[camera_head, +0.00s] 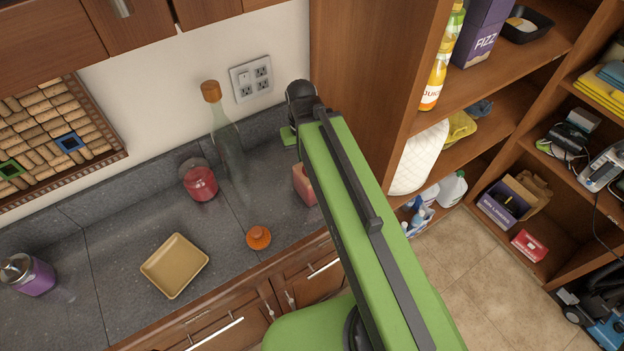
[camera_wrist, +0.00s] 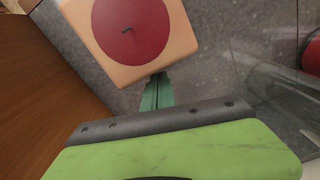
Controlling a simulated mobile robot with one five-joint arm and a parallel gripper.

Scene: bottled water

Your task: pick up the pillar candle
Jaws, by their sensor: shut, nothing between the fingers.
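The pillar candle (camera_wrist: 131,30) is a squarish peach block with a round dark red top and a wick. It stands upright on the grey counter. In the head view its pinkish side (camera_head: 304,184) shows at the left of my arm, which hides the rest. In the wrist view my gripper (camera_wrist: 160,80) is shut and empty, its teal fingers together. The fingertips are right by the candle's lower edge in that picture; I cannot tell whether they touch it.
A clear bottle with an orange cap (camera_head: 211,92) and a red jar (camera_head: 201,184) stand left of the candle. An orange lidded item (camera_head: 258,237), a tan square dish (camera_head: 174,265) and a purple jar (camera_head: 34,276) are further left. A wooden shelf unit (camera_head: 357,60) rises at the right.

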